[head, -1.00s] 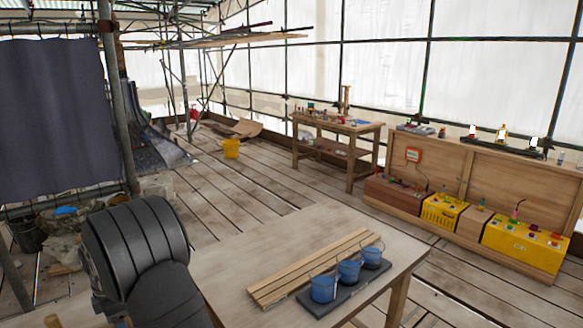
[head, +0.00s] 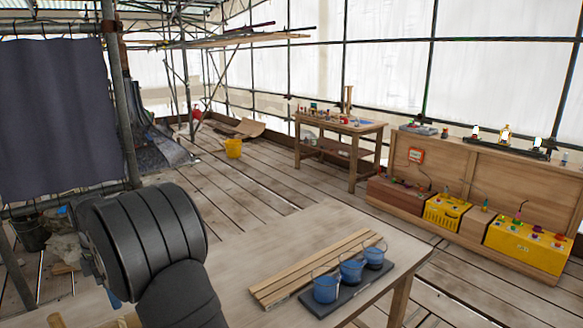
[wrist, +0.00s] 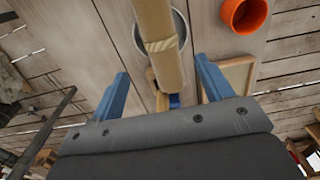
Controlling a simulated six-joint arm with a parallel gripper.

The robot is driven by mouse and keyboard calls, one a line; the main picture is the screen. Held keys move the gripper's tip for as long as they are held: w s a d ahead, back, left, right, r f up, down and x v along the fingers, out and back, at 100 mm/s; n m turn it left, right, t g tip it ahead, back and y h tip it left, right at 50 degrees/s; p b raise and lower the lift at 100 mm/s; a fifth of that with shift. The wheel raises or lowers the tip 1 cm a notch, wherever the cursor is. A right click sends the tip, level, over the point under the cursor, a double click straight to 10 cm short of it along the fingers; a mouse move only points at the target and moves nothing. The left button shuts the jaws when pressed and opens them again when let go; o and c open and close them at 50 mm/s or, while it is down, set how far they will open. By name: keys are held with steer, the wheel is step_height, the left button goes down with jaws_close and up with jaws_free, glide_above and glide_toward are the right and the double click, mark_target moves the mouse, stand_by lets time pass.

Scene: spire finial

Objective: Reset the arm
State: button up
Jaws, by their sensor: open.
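My gripper (wrist: 161,68) shows in the wrist view with its two blue fingers spread apart. A tan rod or tube (wrist: 155,28) with a paler band runs between and beyond the fingers. I cannot tell how far it is from them, but neither finger visibly touches it. A round grey rim (wrist: 183,32) shows behind the tube. In the head view my dark arm fills the lower left and the gripper is hidden.
Several blue buckets (head: 326,289) stand on a dark slab beside wooden strips (head: 312,267) on the near table (head: 238,284). An orange round pot (wrist: 243,14) and a wooden frame (wrist: 240,72) lie near the gripper. A workbench (head: 340,126) and a long wooden chest (head: 460,165) stand farther back.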

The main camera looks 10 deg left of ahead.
step_height(320, 180, down, 11)
steer(key=shift+f, duration=0.1)
steer(key=r, duration=0.5)
steer(key=shift+w+d+r, duration=0.1)
steer(key=shift+d, duration=0.1)
steer(key=w+d+r, duration=0.4)
steer(key=d+r, duration=0.3)
steer(key=d, duration=0.4)
steer(key=w+a+f, duration=0.9)
steer(key=w+a, duration=0.4)
steer(key=a, duration=0.1)
steer(key=shift+w+a, duration=0.2)
steer(key=shift+w, duration=0.15)
steer(key=s+d+r, duration=0.6)
steer(key=s+d, duration=0.2)
steer(key=shift+s+d+r, duration=0.15)
steer(key=shift+d+r, duration=0.1)
steer(key=shift+r, duration=0.15)
